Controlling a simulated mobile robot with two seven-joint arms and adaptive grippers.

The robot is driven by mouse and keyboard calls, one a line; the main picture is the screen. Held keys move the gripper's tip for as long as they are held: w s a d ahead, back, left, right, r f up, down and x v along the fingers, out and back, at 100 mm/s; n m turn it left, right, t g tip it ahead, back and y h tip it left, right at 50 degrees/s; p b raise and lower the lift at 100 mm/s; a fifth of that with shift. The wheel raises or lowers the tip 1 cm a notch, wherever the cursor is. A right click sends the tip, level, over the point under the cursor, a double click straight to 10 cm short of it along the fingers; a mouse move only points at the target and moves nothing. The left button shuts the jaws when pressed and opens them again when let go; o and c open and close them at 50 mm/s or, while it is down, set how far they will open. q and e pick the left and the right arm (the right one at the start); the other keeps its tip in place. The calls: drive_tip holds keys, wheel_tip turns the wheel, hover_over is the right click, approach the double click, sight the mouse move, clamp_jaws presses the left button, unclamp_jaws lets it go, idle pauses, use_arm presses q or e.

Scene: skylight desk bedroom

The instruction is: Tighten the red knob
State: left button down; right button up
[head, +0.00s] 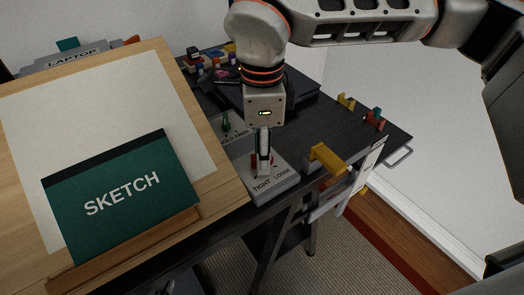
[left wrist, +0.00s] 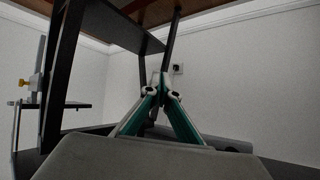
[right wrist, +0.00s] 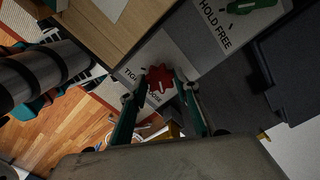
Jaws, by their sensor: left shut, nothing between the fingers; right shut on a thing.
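The red knob (right wrist: 158,77) sits on a grey plate (right wrist: 160,50) marked TIGHT and LOOSE. In the head view, the knob (head: 255,159) is mostly hidden behind my right gripper (head: 263,168), which points down onto it. In the right wrist view, the two fingers of my right gripper (right wrist: 161,82) are at either side of the knob, shut on it. I cannot tell from the knob's markings how far it is turned. My left gripper (left wrist: 159,80) shows only in the left wrist view, its fingertips together and empty, away from the knob.
A green handle (head: 226,122) stands on a plate marked HOLD FREE behind the knob. A drawing board with a SKETCH pad (head: 122,195) rises close at left. A yellow clamp (head: 326,157) is close at right on the dark desk's edge. Small coloured items lie farther back.

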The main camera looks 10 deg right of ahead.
drive_tip(key=shift+m, duration=0.3)
drive_tip(key=m+b, duration=0.1)
drive_tip(key=m, duration=0.2)
drive_tip(key=shift+m, duration=0.3)
drive_tip(key=shift+m+b, duration=0.3)
drive_tip(key=shift+m, duration=0.2)
drive_tip(key=m, duration=0.2)
drive_tip(key=shift+m, duration=0.4)
drive_tip(key=m+b, duration=0.1)
drive_tip(key=m, duration=0.2)
drive_tip(key=shift+m, duration=0.3)
drive_tip(key=m, duration=0.6)
drive_tip(key=shift+b, duration=0.3)
drive_tip(key=m, duration=0.6)
drive_tip(key=shift+a, duration=0.1)
drive_tip(key=shift+m, duration=0.3)
